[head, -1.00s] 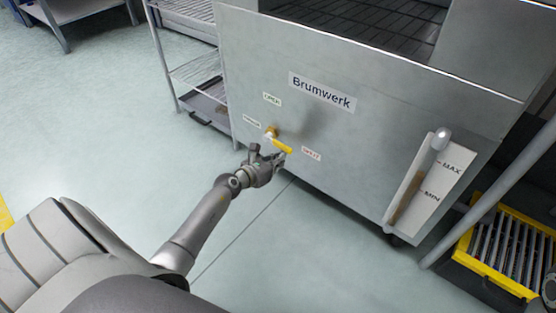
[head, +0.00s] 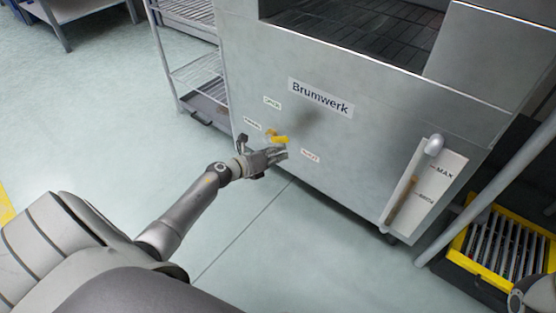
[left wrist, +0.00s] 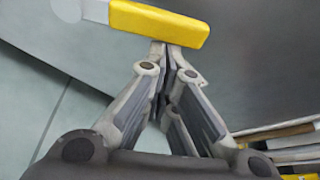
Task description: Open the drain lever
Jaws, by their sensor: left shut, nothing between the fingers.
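The drain lever (head: 278,138) is a yellow handle on the lower left of the grey steel Brumwerk tank front (head: 330,150). It points right and slightly down from its brass pivot. My left gripper (head: 284,153) is just below the lever. In the left wrist view, the yellow lever (left wrist: 160,22) crosses the top. My left gripper (left wrist: 172,45) is shut and empty there, its tips at the lever's lower edge. The lever is not between the fingers; I cannot tell whether they touch.
Small labels surround the lever, with a green-lettered one (head: 272,102) above and a red-lettered one (head: 310,155) lower right. A level gauge (head: 425,190) stands at the front's right. A wire rack (head: 195,72) is left; a yellow-framed roller unit (head: 505,250) is right.

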